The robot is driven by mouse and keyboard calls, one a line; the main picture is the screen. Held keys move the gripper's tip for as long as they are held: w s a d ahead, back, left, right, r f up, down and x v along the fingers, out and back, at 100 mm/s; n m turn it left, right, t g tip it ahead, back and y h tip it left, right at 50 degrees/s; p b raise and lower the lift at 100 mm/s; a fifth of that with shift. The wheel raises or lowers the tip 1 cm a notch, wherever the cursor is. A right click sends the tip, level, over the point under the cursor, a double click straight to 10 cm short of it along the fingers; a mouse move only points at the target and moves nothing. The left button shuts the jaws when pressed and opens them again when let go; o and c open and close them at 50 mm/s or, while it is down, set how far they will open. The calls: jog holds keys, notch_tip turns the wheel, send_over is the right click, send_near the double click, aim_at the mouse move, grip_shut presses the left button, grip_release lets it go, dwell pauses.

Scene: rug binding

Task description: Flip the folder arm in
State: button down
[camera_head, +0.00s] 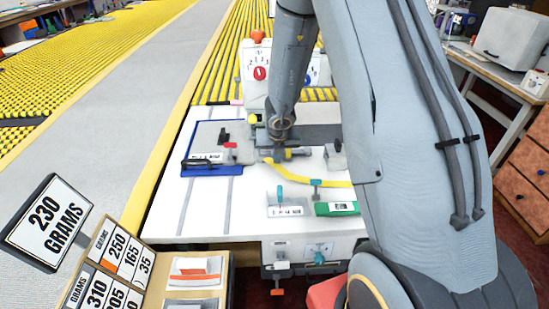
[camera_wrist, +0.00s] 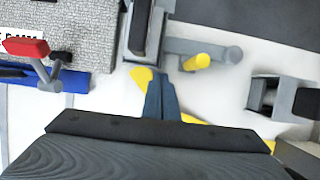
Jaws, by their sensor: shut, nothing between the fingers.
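A grey bar with a rounded end and a short yellow peg, which looks like the folder arm (camera_wrist: 217,51), lies across the white machine table in the wrist view. It also shows small in the head view (camera_head: 301,154), partly behind my gripper. My gripper (camera_wrist: 161,88) is shut and empty, with its dark fingers pointing at the table just below the bar and left of the yellow peg (camera_wrist: 196,62). In the head view my gripper (camera_head: 279,157) is low over the table. I cannot tell whether it touches anything. A yellow strip (camera_head: 322,181) curves right from beneath it.
A blue-edged plate (camera_head: 211,170) with a red-knobbed lever (camera_wrist: 26,47) is to the left. A dark-topped block (camera_wrist: 284,97) stands to the right. A green labelled block (camera_head: 337,209) and teal-knobbed levers are at the table's front. Clear white table lies at the front left.

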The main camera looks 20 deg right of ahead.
jog(key=shift+w+a+r+p, duration=0.1)
jog(key=shift+w+a+p, duration=0.1)
jog(key=shift+w+p, duration=0.15)
jog(key=shift+w+m, duration=0.15)
jog(key=shift+m, duration=0.15)
jog(key=shift+a, duration=0.1)
jog(key=shift+s+a+b, duration=0.1)
jog(key=shift+s+b, duration=0.15)
jog(key=shift+b, duration=0.25)
jog(key=s+b, duration=0.2)
jog(key=s, duration=0.1)
jog(key=shift+s+a+f+b, duration=0.2)
jog(key=shift+s+a+b, duration=0.15)
jog(key=shift+b, duration=0.05)
jog(key=p+v, duration=0.6)
jog(key=v, duration=0.4)
jog(key=shift+s+p, duration=0.15)
jog(key=shift+p, duration=0.15)
jog(key=shift+r, duration=0.1)
